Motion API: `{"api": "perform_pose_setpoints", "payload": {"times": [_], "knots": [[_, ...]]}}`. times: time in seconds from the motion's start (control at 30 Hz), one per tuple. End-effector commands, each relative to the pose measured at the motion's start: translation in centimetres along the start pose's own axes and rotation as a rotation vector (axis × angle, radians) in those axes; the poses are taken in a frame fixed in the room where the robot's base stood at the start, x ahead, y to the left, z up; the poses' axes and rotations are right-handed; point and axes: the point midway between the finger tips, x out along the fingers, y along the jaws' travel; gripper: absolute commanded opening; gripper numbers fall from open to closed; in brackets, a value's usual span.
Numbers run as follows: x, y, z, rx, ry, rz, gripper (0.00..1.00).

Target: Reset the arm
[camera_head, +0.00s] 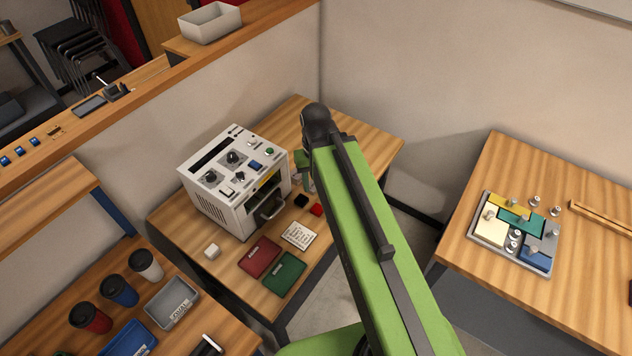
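My green arm reaches up from the bottom right across the middle of the view, with a dark joint at its upper end. Its end hangs behind the raised link, by the right side of the white laser marker machine (222,207). Only small green and grey parts show there, and my gripper's fingers cannot be made out. I cannot tell whether it is open or shut, or whether it holds anything. The machine's front is open, with a dark handle low on it.
The wooden table (185,245) bears a red plate (259,255), a green plate (285,273), a white card (299,236) and small red and black blocks. Cups and bins stand at lower left. A right-hand table bears a fixture tray (482,240). A floor gap separates the tables.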

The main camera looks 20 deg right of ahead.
Motion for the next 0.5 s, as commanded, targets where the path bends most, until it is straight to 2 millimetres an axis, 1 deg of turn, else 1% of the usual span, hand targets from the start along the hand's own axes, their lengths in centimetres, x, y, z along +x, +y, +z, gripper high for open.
{"api": "perform_pose_setpoints", "payload": {"times": [0.03, 0.07, 0.27, 0.3, 0.37, 0.43, 0.5], "knots": [[0.0, -0.9, 0.1, -0.026, 0.000, -0.002, 0.42], [0.0, -1.0, 0.1, -0.033, 0.001, -0.003, 0.42], [0.0, -0.9, 0.0, -0.032, 0.001, -0.003, 0.42], [0.3, -0.9, 0.0, -0.031, 0.001, -0.003, 0.42], [1.4, -0.8, 0.0, -0.031, 0.001, -0.003, 0.42], [3.1, -0.8, 0.0, -0.030, 0.001, -0.003, 0.42], [4.4, -0.8, 0.0, -0.029, 0.001, -0.002, 0.42]]}}
